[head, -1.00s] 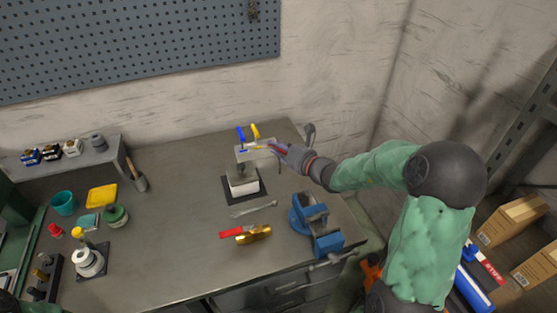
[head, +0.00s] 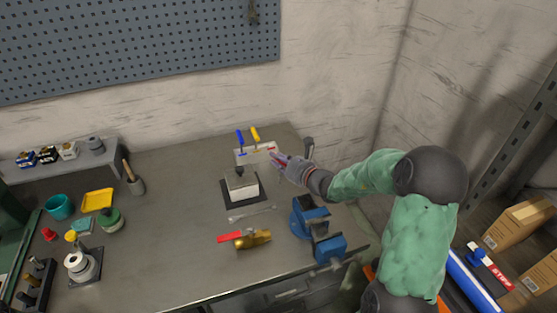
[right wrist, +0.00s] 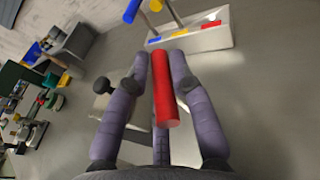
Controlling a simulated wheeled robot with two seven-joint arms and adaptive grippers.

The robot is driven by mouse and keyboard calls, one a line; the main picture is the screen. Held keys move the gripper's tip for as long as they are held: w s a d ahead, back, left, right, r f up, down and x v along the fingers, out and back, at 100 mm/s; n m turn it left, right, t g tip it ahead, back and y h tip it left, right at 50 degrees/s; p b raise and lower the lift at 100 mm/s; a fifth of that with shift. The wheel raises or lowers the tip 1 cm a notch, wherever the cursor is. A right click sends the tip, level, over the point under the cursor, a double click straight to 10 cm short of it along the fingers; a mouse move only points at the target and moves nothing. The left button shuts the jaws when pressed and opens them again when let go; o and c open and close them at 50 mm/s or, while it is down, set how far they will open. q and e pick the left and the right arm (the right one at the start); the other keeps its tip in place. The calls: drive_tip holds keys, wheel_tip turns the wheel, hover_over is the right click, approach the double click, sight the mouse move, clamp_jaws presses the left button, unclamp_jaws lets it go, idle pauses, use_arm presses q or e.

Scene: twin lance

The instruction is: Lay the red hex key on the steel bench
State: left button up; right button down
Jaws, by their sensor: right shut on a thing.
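The red hex key (right wrist: 163,90) is between the fingers of my right gripper (right wrist: 163,62) in the right wrist view, its red handle pointing toward the camera. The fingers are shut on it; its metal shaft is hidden. In the head view my right gripper (head: 281,160) is at the right end of a pale rack (head: 243,158), over the back of the steel bench (head: 180,210). The rack holds a blue-handled key (head: 240,136) and a yellow-handled key (head: 255,133). In the right wrist view the handle appears apart from the rack (right wrist: 190,41). My left gripper is not in view.
A pale block (head: 241,184) on a dark pad stands before the rack. A wrench (head: 252,213), a red-handled brass hammer (head: 252,239) and a blue vise (head: 312,220) are nearer the front right. Jars and tools crowd the left. The bench's middle is clear.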

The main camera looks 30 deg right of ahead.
drive_tip(key=c, duration=1.1)
unclamp_jaws()
drive_tip(key=shift+o, duration=0.2)
drive_tip(key=shift+r, duration=0.15)
drive_tip(key=p+v, duration=0.3)
drive_tip(key=v, duration=0.9)
drive_tip(key=shift+p, duration=0.3)
